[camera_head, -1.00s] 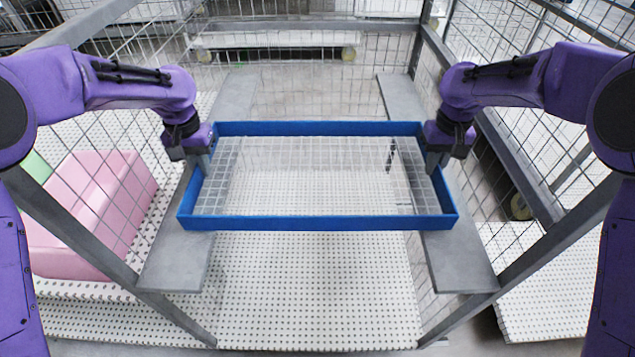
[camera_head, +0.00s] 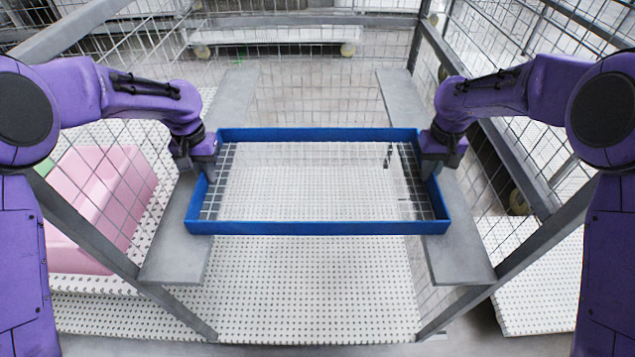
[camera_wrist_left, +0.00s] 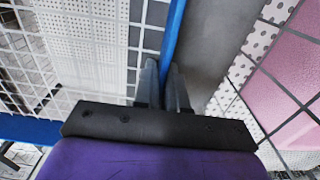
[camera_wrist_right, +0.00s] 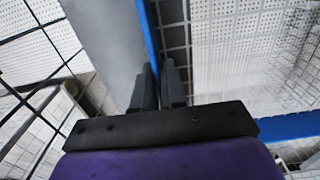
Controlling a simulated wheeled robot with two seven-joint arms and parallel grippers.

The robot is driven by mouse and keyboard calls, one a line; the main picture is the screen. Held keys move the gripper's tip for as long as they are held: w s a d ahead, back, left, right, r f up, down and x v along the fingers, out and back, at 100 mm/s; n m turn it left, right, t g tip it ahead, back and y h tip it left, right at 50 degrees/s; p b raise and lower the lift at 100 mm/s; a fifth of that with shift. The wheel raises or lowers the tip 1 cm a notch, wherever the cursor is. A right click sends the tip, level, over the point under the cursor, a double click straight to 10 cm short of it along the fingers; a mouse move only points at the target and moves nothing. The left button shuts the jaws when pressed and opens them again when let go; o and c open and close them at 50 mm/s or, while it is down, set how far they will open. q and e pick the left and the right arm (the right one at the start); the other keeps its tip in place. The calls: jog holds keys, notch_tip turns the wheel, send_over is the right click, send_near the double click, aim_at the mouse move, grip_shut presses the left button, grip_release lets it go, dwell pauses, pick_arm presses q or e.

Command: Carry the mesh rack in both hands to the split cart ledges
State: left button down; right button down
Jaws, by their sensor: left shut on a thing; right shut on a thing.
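The mesh rack (camera_head: 318,228) has a blue rim and a pale wire grid floor. It lies level across the two grey cart ledges, the left ledge (camera_head: 178,255) and the right ledge (camera_head: 458,258); I cannot tell whether it touches them. My left gripper (camera_head: 207,168) is shut on the rack's left rim, and its fingers (camera_wrist_left: 165,85) straddle the blue edge in the left wrist view. My right gripper (camera_head: 430,168) is shut on the right rim, with its fingers (camera_wrist_right: 158,85) on either side of the blue edge in the right wrist view.
Grey cart posts and wire mesh walls (camera_head: 545,200) stand on both sides. A pink bin (camera_head: 100,195) is outside the cart at left. A white dotted surface (camera_head: 310,290) lies below, between the ledges. A white wheeled platform (camera_head: 270,38) is behind.

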pick_arm(q)
jog(key=c, duration=1.2)
grip_release()
jog(key=shift+f, duration=0.1)
pick_arm(e)
jog(key=c, duration=1.2)
grip_release()
jog(key=shift+s+f, duration=0.1)
pick_arm(q)
jog(key=shift+s, duration=0.1)
pick_arm(e)
jog(key=shift+r, duration=0.25)
pick_arm(q)
notch_tip(320, 180, up, 12)
pick_arm(e)
notch_tip(320, 180, up, 12)
jog(key=shift+f, duration=0.2)
